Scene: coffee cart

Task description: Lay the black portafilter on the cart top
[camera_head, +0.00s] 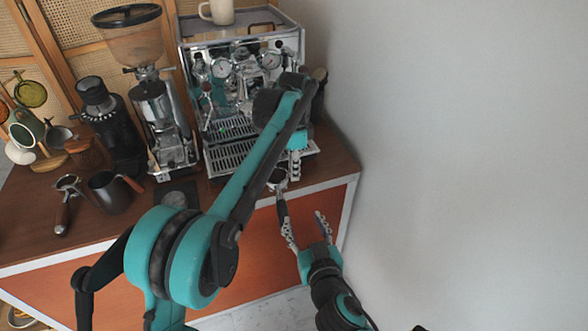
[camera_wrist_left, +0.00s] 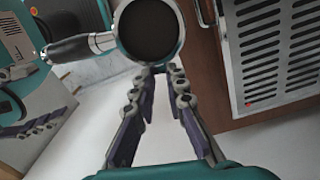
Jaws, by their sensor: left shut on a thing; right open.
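The black portafilter (camera_head: 283,205) is off the cart top, in front of the cart's front edge, with its black handle pointing down in the head view. In the left wrist view its round dark basket (camera_wrist_left: 150,32) is just beyond my left fingertips (camera_wrist_left: 158,70), with the handle (camera_wrist_left: 80,47) to the left. My left gripper (camera_head: 294,175) is shut on the portafilter at its basket end; the exact contact is hard to see. My right gripper (camera_head: 307,228) is open below, its left finger close to the handle's lower end. The cart top (camera_head: 140,225) is brown wood.
The espresso machine (camera_head: 215,100) with its drip tray (camera_head: 225,158) stands behind. A second portafilter (camera_head: 63,210), a dark pitcher (camera_head: 108,192), a black square mat (camera_head: 178,195), grinders (camera_head: 160,110) and a cup rack (camera_head: 45,155) occupy the left. A wall (camera_head: 450,130) bounds the right.

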